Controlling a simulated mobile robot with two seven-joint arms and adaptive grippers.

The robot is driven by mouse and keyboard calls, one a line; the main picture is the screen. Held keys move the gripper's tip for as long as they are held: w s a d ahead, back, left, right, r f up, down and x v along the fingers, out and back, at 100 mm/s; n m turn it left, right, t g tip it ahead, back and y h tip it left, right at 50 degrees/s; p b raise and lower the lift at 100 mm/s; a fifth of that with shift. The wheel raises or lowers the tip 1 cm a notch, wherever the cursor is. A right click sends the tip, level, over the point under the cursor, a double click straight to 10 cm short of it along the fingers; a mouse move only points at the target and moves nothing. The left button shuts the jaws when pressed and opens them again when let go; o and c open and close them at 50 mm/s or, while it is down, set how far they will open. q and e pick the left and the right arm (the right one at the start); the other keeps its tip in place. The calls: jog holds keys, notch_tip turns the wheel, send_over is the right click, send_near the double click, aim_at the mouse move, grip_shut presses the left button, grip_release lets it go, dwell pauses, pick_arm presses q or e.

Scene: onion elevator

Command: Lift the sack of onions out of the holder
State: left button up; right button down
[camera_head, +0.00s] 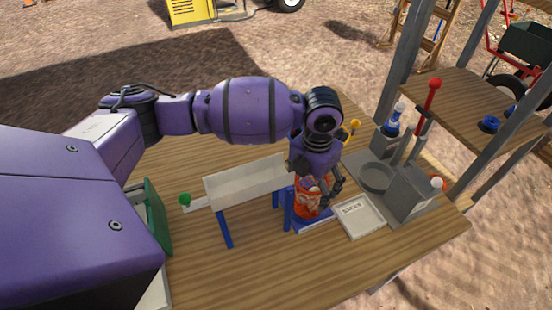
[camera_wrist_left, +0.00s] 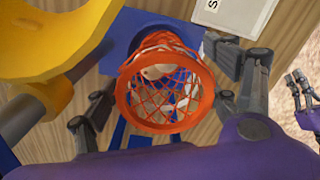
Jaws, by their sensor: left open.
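The sack of onions (camera_head: 308,207) is an orange-red net sack. It stands in the blue holder (camera_head: 288,208) on the table. In the left wrist view I look down into the round orange rim of the sack (camera_wrist_left: 165,92), with pale onions behind the netting; the blue holder (camera_wrist_left: 130,35) shows behind it. My left gripper (camera_head: 318,194) is above and around the sack's top. Its fingers are open on opposite sides of the sack; contact is unclear. My right gripper (camera_wrist_left: 302,88) shows partly at the right edge of the left wrist view, its jaw state unclear.
A white sloping chute (camera_head: 248,180) stands left of the holder. A white labelled plate (camera_head: 360,216) lies to its right. Beyond are a grey tray (camera_head: 378,178), a red-knobbed lever (camera_head: 427,110) and grey posts (camera_head: 404,62). The wooden table's (camera_head: 300,270) front is clear.

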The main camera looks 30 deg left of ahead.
pick_arm(q)
notch_tip(320, 180, down, 3)
jog(key=shift+f, duration=0.1)
jog(key=c, duration=1.1)
jog(key=shift+d, duration=0.1)
jog(key=shift+c, duration=0.3)
jog(key=shift+w+r, duration=0.1)
jog(key=shift+r, duration=0.15)
